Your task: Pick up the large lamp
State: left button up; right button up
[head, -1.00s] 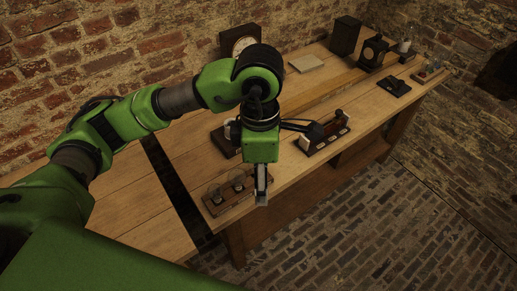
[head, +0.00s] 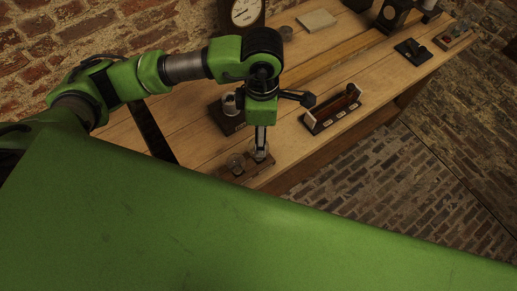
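A wooden board (head: 232,177) near the table's front edge bears two small clear glass lamps. One lamp (head: 236,162) stands at the left of the board, clear of the gripper. The other lamp (head: 262,155) is at the right, partly hidden by my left gripper (head: 261,147). The gripper points down, its fingers at this right lamp. I see the fingers nearly edge-on, so I cannot tell whether they are open, shut or touching the glass. Which lamp is larger is hard to tell. My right gripper is out of view.
A dark stand with a white jar (head: 229,104) is close behind the gripper. A long dark rack with a red part (head: 335,108) lies to the right. A dial clock (head: 246,12) and a pale slab (head: 316,20) are farther back. Brick floor lies beyond the table (head: 300,142).

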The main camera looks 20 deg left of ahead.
pick_arm(q)
jog(key=shift+s+a+f+p, duration=0.1)
jog(key=shift+a+f+p, duration=0.1)
jog(key=shift+f+p, duration=0.7)
notch_tip(320, 180, down, 2)
jog(key=shift+a+f+p, duration=0.1)
jog(key=shift+f+p, duration=0.1)
jog(key=shift+p, duration=0.25)
jog(key=shift+f, duration=0.65)
jog(key=c, duration=1)
jog(key=shift+c, duration=1.3)
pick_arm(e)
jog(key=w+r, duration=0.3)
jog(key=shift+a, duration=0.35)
